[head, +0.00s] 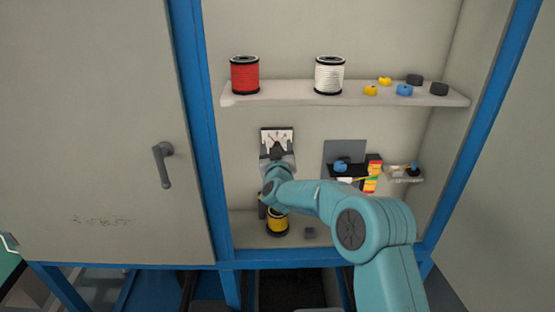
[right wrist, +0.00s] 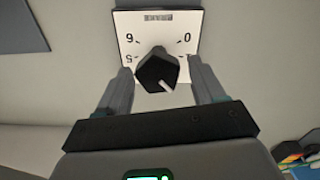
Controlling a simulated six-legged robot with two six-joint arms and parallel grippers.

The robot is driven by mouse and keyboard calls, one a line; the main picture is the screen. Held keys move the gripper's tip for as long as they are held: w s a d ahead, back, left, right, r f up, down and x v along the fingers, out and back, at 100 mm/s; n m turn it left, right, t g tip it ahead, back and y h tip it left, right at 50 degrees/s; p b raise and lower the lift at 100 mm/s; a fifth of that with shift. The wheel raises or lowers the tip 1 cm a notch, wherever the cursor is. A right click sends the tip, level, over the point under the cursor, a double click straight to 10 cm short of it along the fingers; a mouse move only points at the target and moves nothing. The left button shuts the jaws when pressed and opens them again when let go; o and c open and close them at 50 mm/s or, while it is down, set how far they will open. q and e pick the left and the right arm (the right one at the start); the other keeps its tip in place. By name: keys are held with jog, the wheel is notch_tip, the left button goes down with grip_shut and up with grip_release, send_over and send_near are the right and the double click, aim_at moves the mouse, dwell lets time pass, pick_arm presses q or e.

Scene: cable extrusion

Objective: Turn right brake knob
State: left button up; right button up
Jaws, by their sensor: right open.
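The brake knob (right wrist: 155,72) is a black angular dial with a white pointer line. It sits on a white scale plate (right wrist: 187,20) with numbers, on the cabinet's back wall. In the head view the scale plate (head: 277,134) shows above my right gripper (head: 277,155). In the right wrist view my right gripper (right wrist: 162,78) is open, with one finger on each side of the knob. A gap shows between the knob and at least the right-hand finger; contact on the left is unclear. The pointer slants toward the lower right of that view. My left gripper is not in view.
A shelf (head: 300,99) above holds a red spool (head: 245,75), a white spool (head: 329,75) and several small knobs. A yellow spool (head: 277,224) stands below my right wrist. A dark panel (head: 345,150) and colored parts (head: 373,174) are at right.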

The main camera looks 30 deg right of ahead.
jog(key=b+v, duration=0.4)
jog(key=v, duration=1.2)
jog(key=s+a+f+n+g+y, duration=0.1)
jog(key=s+a+f+g+y, duration=0.15)
jog(key=f, duration=0.85)
jog(key=s+a+f+n+g+y, duration=0.1)
jog(key=s+f+g+y, duration=0.15)
jog(key=f, duration=0.75)
jog(key=s+a+f+n+g+y, duration=0.15)
jog(key=s+f, duration=0.25)
jog(key=f, duration=0.7)
jog(key=s+a+f+g+y, duration=0.1)
jog(key=s+a+f+g, duration=0.2)
jog(key=s, duration=0.4)
jog(key=s+a+f+m+g+y, duration=0.1)
jog(key=s+a+f+g+y, duration=0.1)
jog(key=s+a, duration=0.3)
jog(key=s+a+f+m+g+y, duration=0.1)
jog(key=s+a+f+g, duration=0.3)
jog(key=s, duration=0.6)
jog(key=shift+s+f+y, duration=0.3)
jog(key=shift+y, duration=0.35)
